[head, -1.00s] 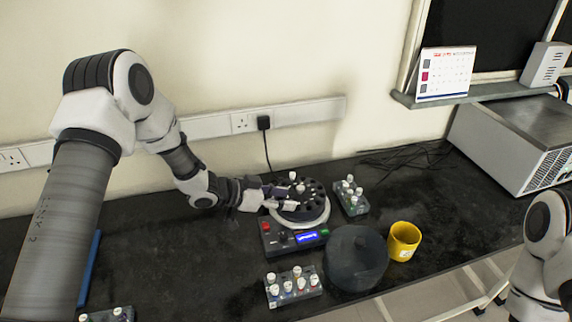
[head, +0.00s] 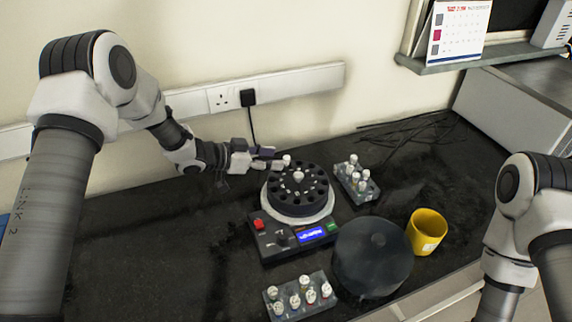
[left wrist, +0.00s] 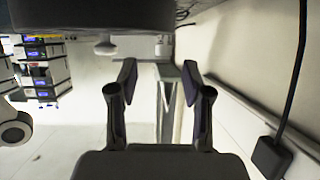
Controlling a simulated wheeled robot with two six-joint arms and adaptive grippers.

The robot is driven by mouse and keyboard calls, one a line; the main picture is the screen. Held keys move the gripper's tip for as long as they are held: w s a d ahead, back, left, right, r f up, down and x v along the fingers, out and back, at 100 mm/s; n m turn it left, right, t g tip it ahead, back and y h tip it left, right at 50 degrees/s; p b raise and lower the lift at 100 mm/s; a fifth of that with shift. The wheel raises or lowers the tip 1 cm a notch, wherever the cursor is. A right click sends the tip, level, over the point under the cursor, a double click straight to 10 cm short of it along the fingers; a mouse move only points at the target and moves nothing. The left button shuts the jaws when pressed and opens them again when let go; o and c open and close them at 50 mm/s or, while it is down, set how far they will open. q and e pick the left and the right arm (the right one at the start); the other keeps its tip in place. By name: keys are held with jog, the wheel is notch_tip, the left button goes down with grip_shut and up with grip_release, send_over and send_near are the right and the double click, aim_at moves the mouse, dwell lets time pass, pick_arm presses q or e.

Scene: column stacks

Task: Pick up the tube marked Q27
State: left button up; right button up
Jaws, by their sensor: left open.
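A black round rotor (head: 315,203) with a ring of holes sits on a centrifuge base (head: 293,240) with a lit blue display. A white-capped tube (head: 287,159) stands at the rotor's back edge, and a pale knob (head: 298,176) is at its centre. My left gripper (head: 268,157) is open at the rotor's back left, its fingertips close to that tube; contact cannot be told. In the left wrist view the open fingers (left wrist: 158,85) have nothing visible between them nearby. Other white-capped tubes stand in a front rack (head: 322,303) and a back-right rack (head: 370,193). No Q27 marking is legible.
A dark round lid (head: 372,258) lies right of the centrifuge, with a yellow mug (head: 427,231) beyond it. A black plug and cable (head: 249,98) hang on the wall behind. The black table (head: 150,245) is clear on the left. My right arm stands at the right.

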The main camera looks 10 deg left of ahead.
aim_at(285, 158)
pick_arm(q)
jog(key=x, duration=0.4)
jog(key=shift+w+a+f+p, duration=0.15)
jog(key=shift+w+f+p, duration=0.1)
jog(key=shift+p, duration=0.1)
jog(key=shift+w+f, duration=0.1)
jog(key=shift+s, duration=0.25)
jog(key=c, duration=0.5)
jog(key=shift+w, duration=0.1)
jog(key=shift+c, duration=1.4)
